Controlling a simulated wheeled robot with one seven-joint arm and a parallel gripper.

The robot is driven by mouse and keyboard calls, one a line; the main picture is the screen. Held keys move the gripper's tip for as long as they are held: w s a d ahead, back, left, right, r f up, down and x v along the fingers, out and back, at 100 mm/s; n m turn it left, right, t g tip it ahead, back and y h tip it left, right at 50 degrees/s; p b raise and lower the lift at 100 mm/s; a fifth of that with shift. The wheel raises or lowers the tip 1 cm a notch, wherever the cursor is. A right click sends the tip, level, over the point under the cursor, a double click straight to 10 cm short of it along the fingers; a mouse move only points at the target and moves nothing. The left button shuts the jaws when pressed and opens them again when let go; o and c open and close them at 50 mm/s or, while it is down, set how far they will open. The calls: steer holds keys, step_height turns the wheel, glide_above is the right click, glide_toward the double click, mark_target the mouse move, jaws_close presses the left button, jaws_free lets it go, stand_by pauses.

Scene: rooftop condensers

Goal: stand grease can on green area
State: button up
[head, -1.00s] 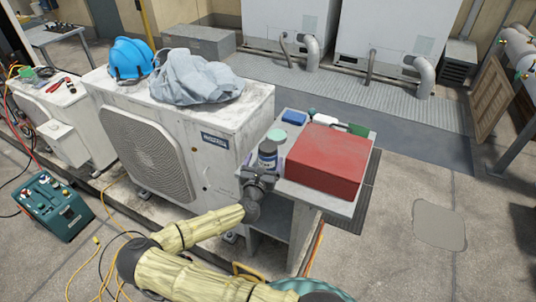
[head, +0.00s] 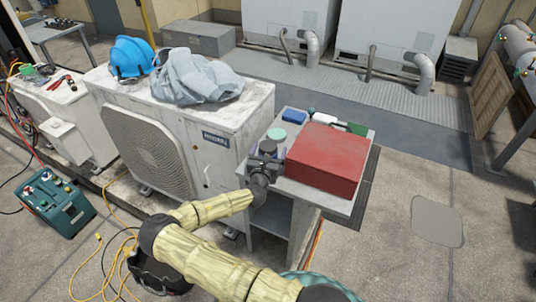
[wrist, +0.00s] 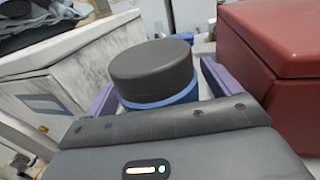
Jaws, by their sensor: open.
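The grease can (head: 268,147), with a dark grey lid, stands at the near left part of a grey table (head: 337,204). My gripper (head: 266,160) is at the can, open, and hides its lower part. In the wrist view the can's dark lid and blue band (wrist: 155,75) sit between the two purple fingers (wrist: 158,88), one on each side; contact is not visible. A pale green round shape (head: 277,133) lies just behind the can. A dark green patch (head: 357,129) shows at the table's back right. I cannot tell which one is the green area.
A large red box (head: 325,158) stands close right of the can. A blue item (head: 293,117) and a white item (head: 323,117) lie at the table's back. The condenser (head: 222,135) with grey cloth (head: 197,78) and blue helmet (head: 131,58) stands close on the left.

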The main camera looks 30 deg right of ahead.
stand_by(0.3)
steer(key=c, duration=1.4)
step_height(320, 180, up, 10)
steer(key=shift+r+b, duration=0.1)
steer(key=shift+b, duration=0.6)
